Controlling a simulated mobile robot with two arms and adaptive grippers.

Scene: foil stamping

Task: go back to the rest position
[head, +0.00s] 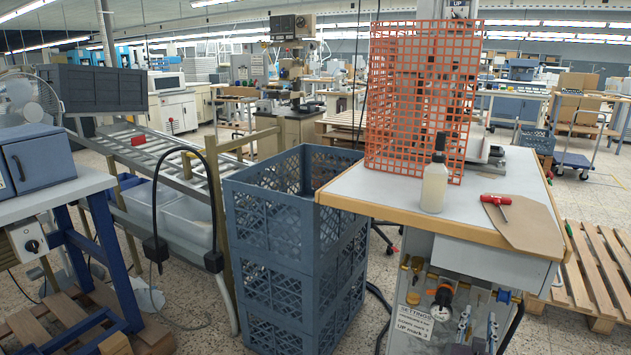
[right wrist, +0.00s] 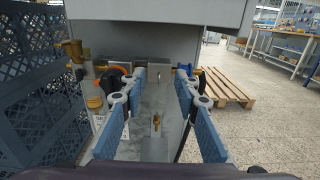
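My right gripper (head: 478,325) shows small at the bottom of the head view, in front of the cabinet under the grey-topped workbench (head: 345,187). In the right wrist view my right gripper (right wrist: 160,80) has its two blue-padded fingers spread apart with nothing between them. It faces the front of the bench cabinet, where knobs and fittings show behind the fingers. My left gripper is in neither view.
On the bench stand an orange mesh guard (head: 415,100), a bottle (head: 434,185), a red-handled tool (head: 496,200) and a brown sheet (head: 527,228). Stacked blue crates (head: 270,225) stand left of the bench. A wooden pallet (head: 590,275) lies right, with open floor beyond.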

